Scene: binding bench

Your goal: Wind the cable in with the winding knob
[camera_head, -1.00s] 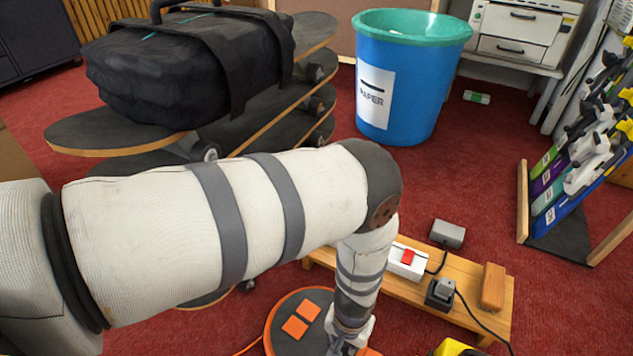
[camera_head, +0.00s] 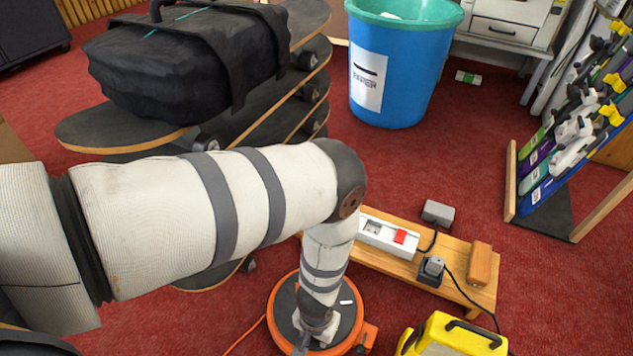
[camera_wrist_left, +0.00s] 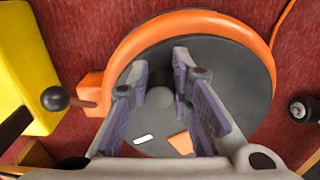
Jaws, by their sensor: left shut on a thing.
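The cable reel (camera_head: 284,298) is a dark disc with an orange rim, on the red floor at the bottom middle of the head view; it fills the middle of the left wrist view (camera_wrist_left: 250,88). The winding knob (camera_wrist_left: 162,96) is a dark stub on the disc, between my left fingertips. My left gripper (camera_wrist_left: 160,76) is shut on it from above. In the head view my wrist hides the knob and much of the disc. The orange cable (camera_head: 243,336) runs from the reel to the lower left. My right gripper is not in view.
A wooden board with sockets (camera_head: 372,262) lies just behind the reel. A yellow case (camera_head: 450,338) stands to its right. A ball-ended lever (camera_wrist_left: 55,98) sticks out beside the reel. Stacked skateboards (camera_head: 110,132) and a blue bin (camera_head: 400,85) stand behind.

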